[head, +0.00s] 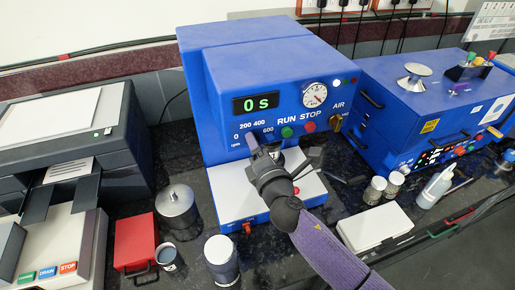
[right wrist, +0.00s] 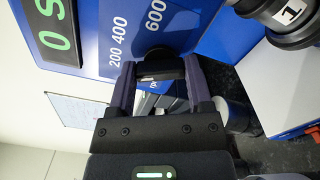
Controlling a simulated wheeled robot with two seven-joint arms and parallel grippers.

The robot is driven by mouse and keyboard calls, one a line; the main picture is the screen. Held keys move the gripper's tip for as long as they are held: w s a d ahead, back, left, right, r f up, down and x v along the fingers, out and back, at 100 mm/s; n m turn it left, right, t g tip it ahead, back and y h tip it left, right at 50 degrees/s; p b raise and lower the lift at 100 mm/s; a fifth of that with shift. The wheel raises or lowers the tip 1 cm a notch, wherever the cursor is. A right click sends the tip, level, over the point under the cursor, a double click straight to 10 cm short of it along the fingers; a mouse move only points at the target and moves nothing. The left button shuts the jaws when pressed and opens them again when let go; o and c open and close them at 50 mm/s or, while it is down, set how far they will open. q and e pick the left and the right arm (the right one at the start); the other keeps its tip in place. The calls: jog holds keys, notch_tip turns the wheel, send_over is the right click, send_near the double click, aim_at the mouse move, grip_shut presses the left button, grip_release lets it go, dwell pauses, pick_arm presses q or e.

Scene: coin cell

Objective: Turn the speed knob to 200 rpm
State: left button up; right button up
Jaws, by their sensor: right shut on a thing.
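The blue machine (head: 225,85) stands at the back centre, with a dial scale marked 0, 200, 400 and 600 rpm on its front. My right gripper (head: 258,146) reaches up to this scale from the lower right. In the right wrist view its two fingers are shut on the dark speed knob (right wrist: 160,67), just beside the 200, 400 and 600 marks. The fingers and hand cover most of the knob, so I cannot tell where its pointer stands. The green display (head: 256,104) reads 0 s. My left gripper is not in view.
The green RUN button (head: 287,132) and red STOP button (head: 310,127) sit close right of the knob, below a round gauge (head: 314,95).

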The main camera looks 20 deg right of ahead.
jog(key=shift+m, duration=0.5)
jog(key=o, duration=1.3)
jog(key=shift+s, duration=0.1)
jog(key=s, duration=0.9)
jog(key=shift+s+d+b, duration=0.2)
jog(key=shift+s+b, duration=0.1)
jog(key=shift+s, duration=0.1)
